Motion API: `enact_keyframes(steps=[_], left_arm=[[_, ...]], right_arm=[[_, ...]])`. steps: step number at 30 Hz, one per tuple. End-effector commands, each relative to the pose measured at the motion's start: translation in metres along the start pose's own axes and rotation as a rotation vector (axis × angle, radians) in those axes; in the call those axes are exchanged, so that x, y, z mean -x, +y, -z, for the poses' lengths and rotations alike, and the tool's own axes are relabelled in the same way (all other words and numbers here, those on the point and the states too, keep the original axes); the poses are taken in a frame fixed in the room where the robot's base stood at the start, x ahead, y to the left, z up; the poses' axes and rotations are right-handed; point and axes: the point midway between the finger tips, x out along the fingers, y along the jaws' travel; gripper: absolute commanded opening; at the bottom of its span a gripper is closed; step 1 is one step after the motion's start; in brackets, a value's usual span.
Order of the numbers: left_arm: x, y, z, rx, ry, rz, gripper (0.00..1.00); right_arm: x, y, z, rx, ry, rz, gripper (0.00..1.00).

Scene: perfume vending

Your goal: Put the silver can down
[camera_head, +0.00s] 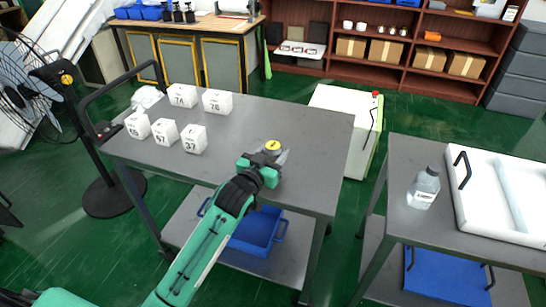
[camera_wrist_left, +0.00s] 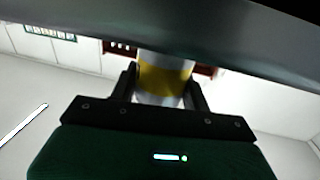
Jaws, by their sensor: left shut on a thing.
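The silver can (camera_head: 272,147) shows a yellow top in the head view, over the right half of the left grey cart's top (camera_head: 310,150). My left gripper (camera_head: 265,163) is shut on it, and the gripper hides the can's lower part. In the left wrist view the can (camera_wrist_left: 165,82), silver with a yellow band, sits between the two fingers (camera_wrist_left: 165,92). A dark grey surface crosses the top of that view, close to the can. I cannot tell whether the can's base touches the cart top. My right gripper is not in view.
Several white numbered boxes (camera_head: 165,132) stand on the cart's left half. The cart top around the can is clear. A blue bin (camera_head: 255,232) sits on the lower shelf. On the right cart stand a clear bottle (camera_head: 424,188) and a white tray (camera_head: 480,228).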

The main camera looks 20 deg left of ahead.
Motion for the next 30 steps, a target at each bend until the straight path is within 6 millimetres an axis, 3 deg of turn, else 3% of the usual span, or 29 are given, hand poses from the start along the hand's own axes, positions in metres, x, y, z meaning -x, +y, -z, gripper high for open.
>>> enact_keyframes(steps=[3,14,15,18,30], left_arm=[[0.0001,0.0001,-0.0112,0.001,0.001,0.0,0.2],[0.0,0.0001,-0.0141,0.0,0.002,0.0,0.2],[0.0,0.0001,-0.0145,0.0,0.001,0.0,0.51],[0.0,0.0001,-0.0142,0.0,0.001,0.0,0.69],[0.0047,0.0,-0.0125,0.0,0.0,0.0,0.69]], right_arm=[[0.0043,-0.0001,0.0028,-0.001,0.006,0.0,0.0],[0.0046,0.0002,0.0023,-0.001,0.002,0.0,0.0],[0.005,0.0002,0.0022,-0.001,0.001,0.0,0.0],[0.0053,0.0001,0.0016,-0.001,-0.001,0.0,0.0],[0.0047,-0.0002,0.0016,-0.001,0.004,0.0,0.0]])
